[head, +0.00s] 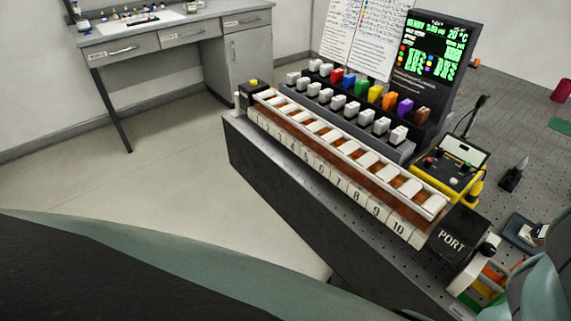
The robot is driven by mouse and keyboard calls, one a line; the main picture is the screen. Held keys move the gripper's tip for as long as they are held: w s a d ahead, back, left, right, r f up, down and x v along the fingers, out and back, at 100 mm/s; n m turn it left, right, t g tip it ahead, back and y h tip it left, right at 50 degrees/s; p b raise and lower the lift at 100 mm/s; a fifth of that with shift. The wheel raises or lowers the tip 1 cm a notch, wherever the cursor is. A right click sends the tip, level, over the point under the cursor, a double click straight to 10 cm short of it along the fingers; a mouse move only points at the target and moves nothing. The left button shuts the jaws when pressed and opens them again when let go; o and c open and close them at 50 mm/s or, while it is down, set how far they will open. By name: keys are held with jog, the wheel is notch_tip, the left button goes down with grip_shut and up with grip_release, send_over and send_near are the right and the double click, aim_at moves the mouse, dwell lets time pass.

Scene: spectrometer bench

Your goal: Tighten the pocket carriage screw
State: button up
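A long numbered carriage (350,163) runs along the front edge of the bench, with white pockets over an orange-brown strip and number tiles up to 10. A black block marked PORT (452,243) stands at its near right end, with a dark round knob (489,247) beside it. A small black block with a yellow top (254,85) stands at the far left end. I cannot tell which part is the carriage screw. My gripper is not in view; teal parts of my own body cover the lower left and lower right corners.
Behind the carriage are rows of white and coloured blocks (363,88) and a dark screen (433,55) with green text. A yellow-edged box (455,170) and a small black stand (513,175) are at right. Open floor (170,175) lies left of the bench (270,165).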

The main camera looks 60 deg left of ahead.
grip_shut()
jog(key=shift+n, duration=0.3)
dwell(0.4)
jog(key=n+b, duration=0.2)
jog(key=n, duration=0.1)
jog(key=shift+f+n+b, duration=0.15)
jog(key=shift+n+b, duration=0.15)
jog(key=shift+b, duration=0.05)
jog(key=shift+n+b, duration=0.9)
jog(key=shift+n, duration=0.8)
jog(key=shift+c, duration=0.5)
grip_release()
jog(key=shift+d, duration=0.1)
